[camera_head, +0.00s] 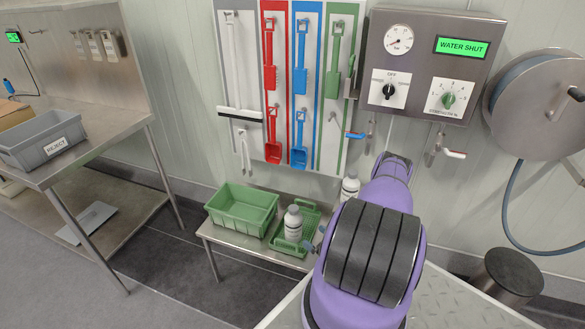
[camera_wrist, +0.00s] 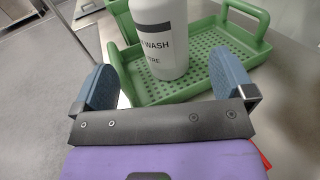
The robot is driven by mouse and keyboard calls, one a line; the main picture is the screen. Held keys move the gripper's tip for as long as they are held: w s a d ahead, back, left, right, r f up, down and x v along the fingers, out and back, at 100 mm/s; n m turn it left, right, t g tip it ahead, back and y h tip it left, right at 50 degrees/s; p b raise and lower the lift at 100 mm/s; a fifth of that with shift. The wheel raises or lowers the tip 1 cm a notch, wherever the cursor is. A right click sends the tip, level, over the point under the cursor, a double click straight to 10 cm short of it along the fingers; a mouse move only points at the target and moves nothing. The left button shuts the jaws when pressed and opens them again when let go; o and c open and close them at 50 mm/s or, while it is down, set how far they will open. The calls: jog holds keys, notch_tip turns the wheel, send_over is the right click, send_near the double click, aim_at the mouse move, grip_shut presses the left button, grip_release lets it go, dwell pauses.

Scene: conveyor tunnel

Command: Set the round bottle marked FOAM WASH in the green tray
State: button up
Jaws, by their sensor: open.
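A white round bottle (camera_wrist: 160,42) stands upright inside the green tray (camera_wrist: 214,62), on its perforated floor near the left side. Its label reads "WASH" with the start cut off; its top is out of the wrist view. In the head view the bottle (camera_head: 293,222) stands in the tray (camera_head: 284,246) on a low steel table. My gripper (camera_wrist: 164,64) is open, one blue finger to each side of the bottle's near side, with visible gaps between fingers and bottle. In the head view my arm hides most of the gripper.
A green crate (camera_head: 242,207) stands left of the tray on the low table (camera_head: 225,236). Another white bottle (camera_head: 350,187) stands behind, partly hidden by my arm. A grey REJECT bin (camera_head: 40,140) sits on the left bench. A hose reel (camera_head: 540,105) hangs at right.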

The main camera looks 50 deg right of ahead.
jog(key=w+a+r+n+g+y, duration=0.15)
jog(key=w+r+n+y, duration=0.4)
jog(key=r, duration=0.65)
jog(key=w+r+n+g+y, duration=0.3)
jog(key=w+r+n+y, duration=0.3)
jog(key=r, duration=0.5)
jog(key=w+a+r+n+g, duration=0.2)
jog(key=a+r+n+g, duration=0.4)
jog(key=r, duration=0.7)
jog(key=w+a+r+n+g, duration=0.2)
jog(key=a+r+n+g, duration=0.15)
jog(key=a+r, duration=0.65)
jog(key=s+a+r+n+g+h, duration=0.2)
jog(key=s+a+r+n+h, duration=0.3)
jog(key=r, duration=0.6)
jog(key=s+a+r+n+g+h, duration=0.1)
jog(key=s+a+r+n, duration=0.3)
jog(key=s+a+r, duration=0.5)
jog(key=s+a+r+n+t+h, duration=0.1)
jog(key=s+r+n+t+h, duration=0.1)
jog(key=s, duration=0.5)
jog(key=s+a+r+n+t+h, duration=0.2)
jog(key=s+r+n+h, duration=0.1)
jog(key=s+r, duration=0.3)
jog(key=shift+s+r+n, duration=0.3)
jog(key=shift+s+n, duration=0.2)
jog(key=shift+s, duration=0.6)
